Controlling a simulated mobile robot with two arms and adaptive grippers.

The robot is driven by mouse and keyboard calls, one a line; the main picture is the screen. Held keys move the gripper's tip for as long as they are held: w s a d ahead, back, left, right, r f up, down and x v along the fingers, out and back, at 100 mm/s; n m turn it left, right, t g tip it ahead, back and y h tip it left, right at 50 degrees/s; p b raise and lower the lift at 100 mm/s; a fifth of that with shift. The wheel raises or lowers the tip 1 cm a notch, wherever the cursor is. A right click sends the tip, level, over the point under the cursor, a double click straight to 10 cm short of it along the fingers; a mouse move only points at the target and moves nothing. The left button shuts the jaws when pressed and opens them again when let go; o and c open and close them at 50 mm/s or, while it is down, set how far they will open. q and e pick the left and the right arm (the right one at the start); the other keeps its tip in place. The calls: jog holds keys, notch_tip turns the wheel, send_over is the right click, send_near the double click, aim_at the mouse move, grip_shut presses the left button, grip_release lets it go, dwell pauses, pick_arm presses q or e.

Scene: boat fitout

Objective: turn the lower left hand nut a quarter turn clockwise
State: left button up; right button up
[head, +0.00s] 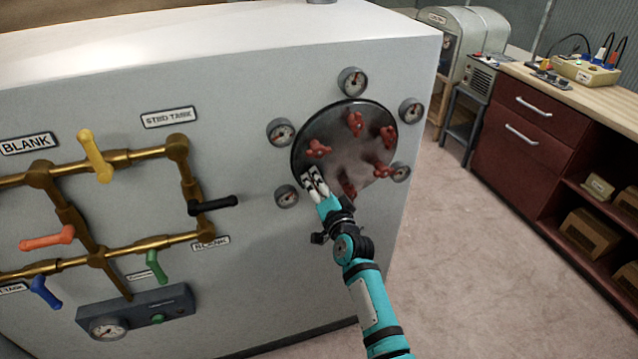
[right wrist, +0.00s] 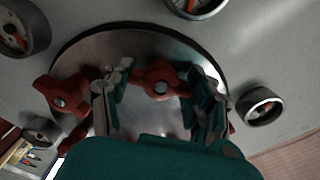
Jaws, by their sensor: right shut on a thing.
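The round dark metal cover (head: 340,150) is on the white panel, with several red hand nuts around its face. My right gripper (head: 313,180) is at the cover's lower left edge. In the right wrist view, its two fingers stand on either side of the lower left hand nut (right wrist: 158,80) and are shut on it. In the head view, the gripper hides that nut. Other red nuts show at the upper left (head: 318,149), top (head: 355,123) and bottom (head: 349,190) of the cover. My left gripper is out of view.
Several round gauges surround the cover; one (head: 287,196) is close to the left of my gripper. Brass pipes with coloured valve levers, including a black one (head: 213,205), are farther left. A workbench (head: 560,85) stands at the right beyond clear floor (head: 460,250).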

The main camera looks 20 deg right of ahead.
jog(key=m, duration=0.6)
jog(key=shift+f, duration=0.15)
jog(key=shift+m, duration=0.3)
jog(key=o, duration=0.9)
